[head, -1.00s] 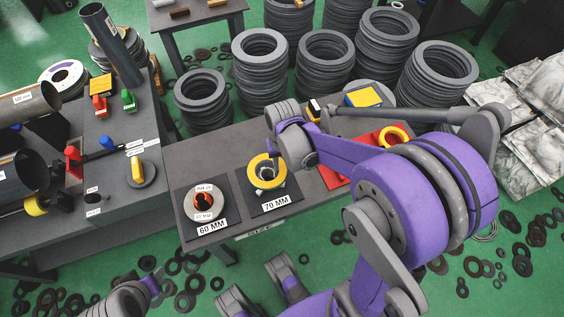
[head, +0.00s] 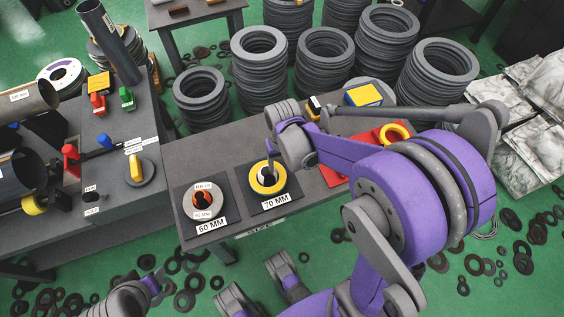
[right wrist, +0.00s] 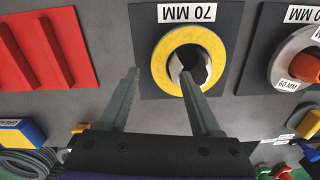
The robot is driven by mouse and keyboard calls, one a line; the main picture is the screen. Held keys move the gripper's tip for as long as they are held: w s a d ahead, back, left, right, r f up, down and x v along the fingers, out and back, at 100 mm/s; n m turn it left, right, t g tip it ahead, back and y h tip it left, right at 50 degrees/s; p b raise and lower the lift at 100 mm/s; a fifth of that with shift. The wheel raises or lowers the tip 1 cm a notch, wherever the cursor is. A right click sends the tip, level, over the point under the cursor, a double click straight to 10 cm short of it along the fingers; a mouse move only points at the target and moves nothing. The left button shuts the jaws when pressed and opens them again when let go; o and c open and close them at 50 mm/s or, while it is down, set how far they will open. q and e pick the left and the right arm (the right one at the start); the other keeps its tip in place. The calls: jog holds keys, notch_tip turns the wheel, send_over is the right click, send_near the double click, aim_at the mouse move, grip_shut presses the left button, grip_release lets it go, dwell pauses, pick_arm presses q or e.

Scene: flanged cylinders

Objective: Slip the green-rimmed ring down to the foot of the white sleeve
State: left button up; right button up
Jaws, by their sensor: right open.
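No ring with a green rim shows. A yellow-rimmed ring (head: 268,188) sits low and level over the black 70 MM plate (head: 292,199), around a pale upright piece (head: 268,173) that may be the white sleeve. The ring also shows in the right wrist view (right wrist: 160,65), with a pale and dark centre inside it. My right gripper (right wrist: 160,74) is open and empty above the plate; one finger overlaps the ring's opening in the picture, the other is outside the ring. I cannot tell whether either finger touches it. My left gripper is out of view.
Left of it stands the 60 MM plate (head: 190,217) with a pale ring (head: 209,192) on it. Stacks of grey rings (head: 325,60) stand behind the table.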

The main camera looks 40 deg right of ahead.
jog(key=shift+r, duration=0.1)
pick_arm(q)
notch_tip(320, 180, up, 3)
jog(key=p, duration=0.2)
jog(key=shift+p, duration=0.3)
pick_arm(e)
notch_tip(320, 180, up, 11)
jog(key=shift+f, duration=0.2)
pick_arm(q)
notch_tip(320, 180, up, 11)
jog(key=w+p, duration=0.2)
jog(key=p, duration=0.8)
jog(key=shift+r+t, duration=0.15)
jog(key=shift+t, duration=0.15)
pick_arm(e)
jog(key=s+a+r+n+t, duration=0.4)
jog(key=s+a+r, duration=0.3)
jog(key=r, duration=0.4)
jog(key=shift+s+a+t, duration=0.25)
jog(key=shift+s+t, duration=0.3)
jog(key=shift+t, duration=0.15)
